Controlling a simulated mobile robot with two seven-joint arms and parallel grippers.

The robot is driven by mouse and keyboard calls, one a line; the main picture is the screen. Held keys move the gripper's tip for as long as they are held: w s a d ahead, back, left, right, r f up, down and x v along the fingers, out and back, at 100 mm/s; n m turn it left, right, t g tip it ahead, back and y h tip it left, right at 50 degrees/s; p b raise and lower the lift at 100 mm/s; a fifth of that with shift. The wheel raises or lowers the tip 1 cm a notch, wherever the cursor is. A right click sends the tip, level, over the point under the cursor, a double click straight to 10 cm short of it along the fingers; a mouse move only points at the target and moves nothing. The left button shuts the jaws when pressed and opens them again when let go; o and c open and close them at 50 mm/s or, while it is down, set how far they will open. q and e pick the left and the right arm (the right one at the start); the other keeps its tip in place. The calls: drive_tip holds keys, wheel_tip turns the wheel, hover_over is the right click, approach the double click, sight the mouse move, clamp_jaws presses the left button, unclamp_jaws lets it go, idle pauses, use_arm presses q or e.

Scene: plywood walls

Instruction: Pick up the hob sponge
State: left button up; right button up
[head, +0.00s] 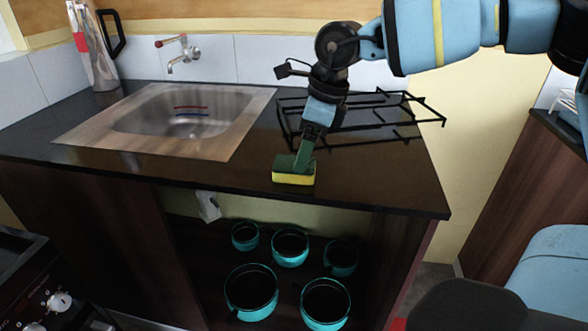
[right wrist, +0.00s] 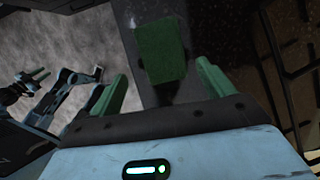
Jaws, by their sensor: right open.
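The hob sponge (head: 294,178), yellow below with a green top, lies flat near the front edge of the dark worktop, in front of the hob. In the right wrist view its green top (right wrist: 162,50) shows just past the fingertips, in line with the gap between them. My right gripper (head: 304,158) points down at the sponge in the head view. In the wrist view this gripper (right wrist: 160,80) is open, with nothing between its green fingers. In the head view a finger overlaps the sponge's top; contact is unclear. My left gripper (right wrist: 36,76) shows small at the wrist view's left.
The black hob grate (head: 400,115) lies behind and right of the sponge. A sink (head: 95,135) with a wall tap (head: 182,52) is to the left. Several teal pots (head: 251,290) stand on the open shelf below. Worktop left of the sponge is clear.

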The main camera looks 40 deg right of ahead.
sight(283, 171)
drive_tip(key=shift+w+x, duration=0.25)
drive_tip(key=shift+x, duration=1)
drive_tip(key=shift+w+x, duration=0.2)
drive_tip(key=shift+x, duration=1.1)
drive_tip(key=shift+r, duration=0.1)
drive_tip(key=c, duration=1.1)
